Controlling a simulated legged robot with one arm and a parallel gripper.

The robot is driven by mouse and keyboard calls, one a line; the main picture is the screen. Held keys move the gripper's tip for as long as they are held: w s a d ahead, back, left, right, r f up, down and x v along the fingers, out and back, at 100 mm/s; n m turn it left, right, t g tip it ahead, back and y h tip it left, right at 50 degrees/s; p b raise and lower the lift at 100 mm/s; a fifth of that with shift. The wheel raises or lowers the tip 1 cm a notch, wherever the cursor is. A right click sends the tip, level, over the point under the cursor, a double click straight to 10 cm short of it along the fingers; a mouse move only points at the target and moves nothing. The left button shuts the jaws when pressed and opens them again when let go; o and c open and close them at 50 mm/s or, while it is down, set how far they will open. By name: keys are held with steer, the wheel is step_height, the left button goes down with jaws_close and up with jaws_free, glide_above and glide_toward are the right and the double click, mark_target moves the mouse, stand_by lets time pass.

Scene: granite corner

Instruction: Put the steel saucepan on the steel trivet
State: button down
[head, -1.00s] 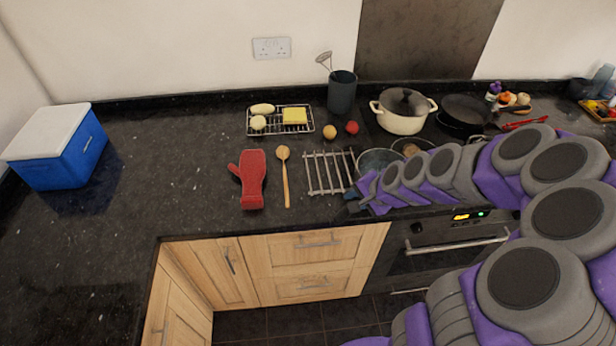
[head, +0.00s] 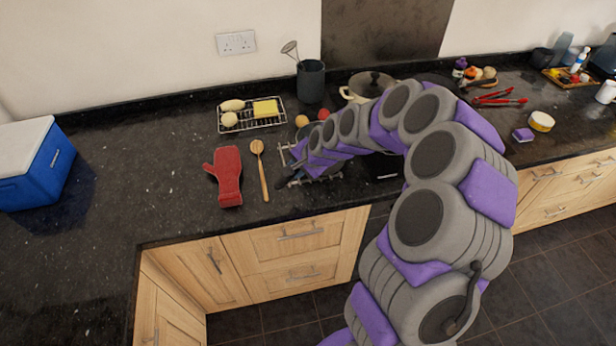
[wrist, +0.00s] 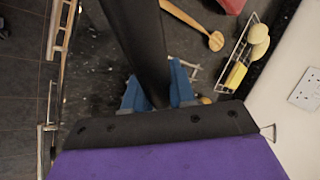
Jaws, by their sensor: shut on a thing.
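The steel trivet (head: 284,152) lies on the dark counter right of the wooden spoon, largely covered by my arm; bar ends show at its left and front. My gripper (wrist: 155,98) has its blue fingers closed on the black handle (wrist: 138,35) of the steel saucepan. The pan's body is mostly hidden behind my arm, around the trivet. I cannot tell whether it touches the trivet.
A red oven mitt (head: 228,178) and wooden spoon (head: 262,172) lie left of the trivet. Behind are a wire rack (head: 277,123) with food, a utensil pot (head: 311,82) and a cream casserole (head: 353,92). The left counter is clear up to a blue cooler (head: 38,165).

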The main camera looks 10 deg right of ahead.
steer(key=w+a+f, duration=0.1)
steer(key=w+f+b, duration=0.1)
steer(key=w, duration=0.1)
steer(key=w+a+f, duration=0.1)
steer(key=shift+w+a+f+b, duration=0.15)
steer(key=shift+a+f+b, duration=0.05)
steer(key=shift+a+b, duration=0.15)
steer(key=shift+a+f, duration=0.2)
steer(key=shift+a, duration=0.45)
steer(key=c, duration=1.2)
jaws_free()
steer(key=shift+o, duration=1.3)
steer(key=shift+d, duration=0.45)
